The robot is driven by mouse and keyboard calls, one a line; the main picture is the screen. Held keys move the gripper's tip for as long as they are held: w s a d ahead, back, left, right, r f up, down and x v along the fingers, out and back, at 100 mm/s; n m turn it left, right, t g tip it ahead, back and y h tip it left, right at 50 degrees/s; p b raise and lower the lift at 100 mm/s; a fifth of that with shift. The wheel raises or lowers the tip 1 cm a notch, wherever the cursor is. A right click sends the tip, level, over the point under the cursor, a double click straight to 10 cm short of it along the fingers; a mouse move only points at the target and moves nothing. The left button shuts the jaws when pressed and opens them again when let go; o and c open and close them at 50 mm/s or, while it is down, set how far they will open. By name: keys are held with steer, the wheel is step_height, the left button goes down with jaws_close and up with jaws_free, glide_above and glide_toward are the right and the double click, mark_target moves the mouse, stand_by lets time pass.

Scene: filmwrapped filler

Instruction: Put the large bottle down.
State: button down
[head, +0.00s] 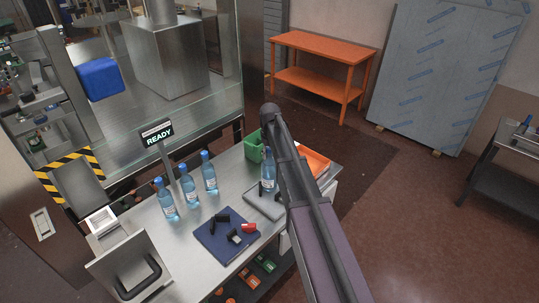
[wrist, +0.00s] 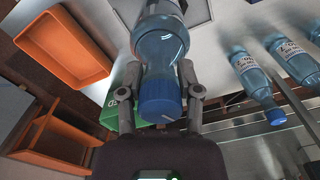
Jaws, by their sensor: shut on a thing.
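A clear bottle with pale blue liquid (head: 268,172) stands upright at the right part of the steel table, beside my arm. In the wrist view the same bottle (wrist: 162,52), with its blue cap toward me, is between the two fingers of my gripper (wrist: 158,75), which is shut on it. A grey tray (head: 272,211) lies near the bottle's base; I cannot tell whether the base touches the table or the tray. My arm hides much of the gripper in the head view. Several similar bottles (head: 188,186) stand in a row to the left.
A blue mat (head: 217,247) with black and red small items lies at the front of the table. A green bin (head: 254,146) and an orange tray (head: 318,161) are close behind the held bottle. A READY sign (head: 158,133) stands by the glass machine. An orange bench (head: 325,47) is behind.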

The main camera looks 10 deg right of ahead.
steer(key=shift+c, duration=1.5)
jaws_free()
steer(key=shift+r, duration=0.15)
step_height(320, 180, up, 12)
steer(key=p, duration=1.2)
steer(key=s+m, duration=0.2)
steer(key=s, duration=2.7)
steer(key=shift+m, duration=0.4)
